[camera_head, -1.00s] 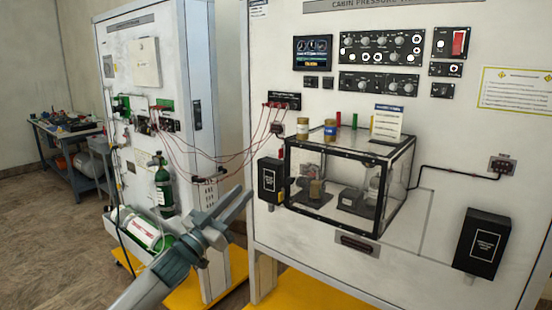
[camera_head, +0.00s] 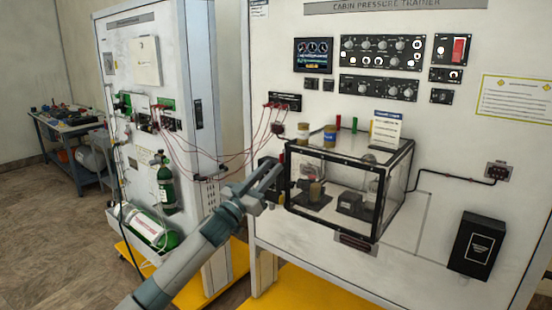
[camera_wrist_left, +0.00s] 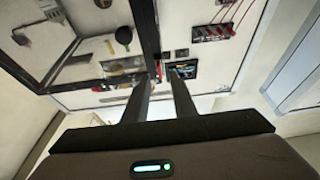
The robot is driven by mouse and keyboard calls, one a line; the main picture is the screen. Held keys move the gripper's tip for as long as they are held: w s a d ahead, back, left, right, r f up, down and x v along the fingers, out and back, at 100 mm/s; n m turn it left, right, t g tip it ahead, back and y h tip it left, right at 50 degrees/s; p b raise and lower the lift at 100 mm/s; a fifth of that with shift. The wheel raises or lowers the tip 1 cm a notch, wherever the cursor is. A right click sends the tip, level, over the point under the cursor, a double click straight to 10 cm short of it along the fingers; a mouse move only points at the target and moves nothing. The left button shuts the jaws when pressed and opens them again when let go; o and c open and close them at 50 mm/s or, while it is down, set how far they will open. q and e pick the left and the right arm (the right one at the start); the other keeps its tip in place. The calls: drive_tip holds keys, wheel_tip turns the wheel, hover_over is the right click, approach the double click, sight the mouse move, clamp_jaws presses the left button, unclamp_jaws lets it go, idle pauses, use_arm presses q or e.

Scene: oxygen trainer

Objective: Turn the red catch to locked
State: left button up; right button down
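The clear box (camera_head: 345,150) with black edges stands out from the front of the white trainer panel. A small red piece, probably the red catch (camera_wrist_left: 158,71), shows between my fingertips in the left wrist view, beside the box's black edge. Whether it is turned to locked or not is too small to tell. My left gripper (camera_head: 276,178) is at the left front edge of the box in the head view; its two fingers also show in the left wrist view (camera_wrist_left: 160,80), apart with a gap between them. I cannot tell if they touch the catch. My right gripper is out of view.
A black box (camera_head: 478,245) is fixed low on the panel's right. Red cables (camera_head: 195,150) hang between the panel and a second white cabinet (camera_head: 180,60). A green cylinder (camera_head: 165,188) stands on that cabinet. Yellow bases (camera_head: 300,292) lie on the floor below.

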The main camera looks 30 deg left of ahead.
sight(280, 159)
use_arm(q)
drive_tip(key=shift+p+x, duration=0.55)
drive_tip(key=shift+x, duration=1.25)
clamp_jaws()
